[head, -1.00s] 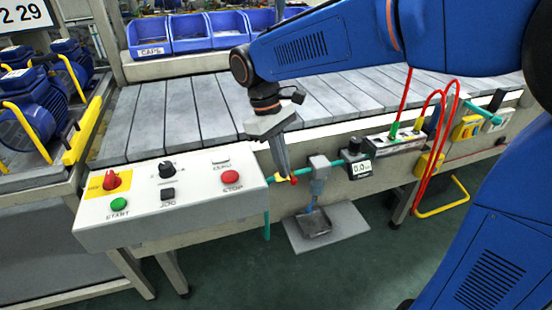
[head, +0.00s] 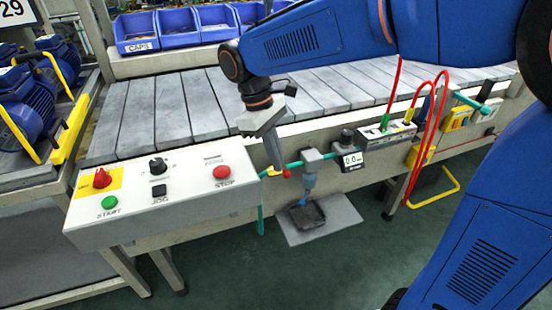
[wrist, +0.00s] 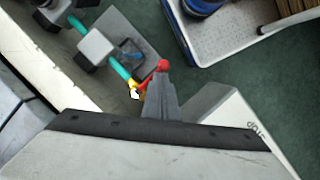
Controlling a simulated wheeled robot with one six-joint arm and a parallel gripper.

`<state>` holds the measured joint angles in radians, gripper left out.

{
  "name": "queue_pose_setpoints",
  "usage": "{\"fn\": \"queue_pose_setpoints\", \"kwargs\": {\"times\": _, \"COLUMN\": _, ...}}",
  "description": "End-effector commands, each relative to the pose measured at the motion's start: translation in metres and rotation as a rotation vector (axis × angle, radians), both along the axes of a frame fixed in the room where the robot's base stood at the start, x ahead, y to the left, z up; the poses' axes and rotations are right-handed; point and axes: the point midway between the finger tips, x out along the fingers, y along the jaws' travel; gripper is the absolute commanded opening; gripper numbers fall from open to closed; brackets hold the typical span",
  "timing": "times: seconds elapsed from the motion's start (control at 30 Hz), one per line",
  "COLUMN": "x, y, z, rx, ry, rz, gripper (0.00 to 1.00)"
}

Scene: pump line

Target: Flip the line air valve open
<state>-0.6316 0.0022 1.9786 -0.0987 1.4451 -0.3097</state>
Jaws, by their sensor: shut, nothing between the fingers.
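The line air valve (head: 273,172), a small yellow body with a red handle (head: 287,173), sits on the teal air pipe right of the white control box. In the wrist view the handle's round red end (wrist: 163,65) shows just beyond my fingertips, and the yellow valve body (wrist: 134,89) is to their left. My gripper (head: 277,165) is shut, points down in front of the conveyor edge and holds nothing. In the wrist view its fingertips (wrist: 158,80) overlap the handle. I cannot tell whether they touch it.
The control box (head: 160,200) with its buttons stands left of the valve. A grey regulator block (head: 311,155) and a gauge reading 0.0 (head: 351,158) sit to the right on the pipe. A dark tray (head: 308,215) lies on a grey plate below. Red hoses (head: 437,135) hang farther right.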

Motion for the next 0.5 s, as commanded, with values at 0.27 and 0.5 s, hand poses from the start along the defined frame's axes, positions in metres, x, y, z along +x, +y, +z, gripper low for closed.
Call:
{"fn": "queue_pose_setpoints", "kwargs": {"times": 0.27, "x": 0.000, "y": -0.005, "z": 0.000, "rx": 0.000, "ry": 0.000, "rz": 0.114, "gripper": 0.00}}
{"fn": "queue_pose_setpoints", "kwargs": {"times": 0.5, "x": 0.001, "y": -0.014, "z": 0.000, "rx": 0.000, "ry": 0.000, "rz": 0.320, "gripper": 0.00}}
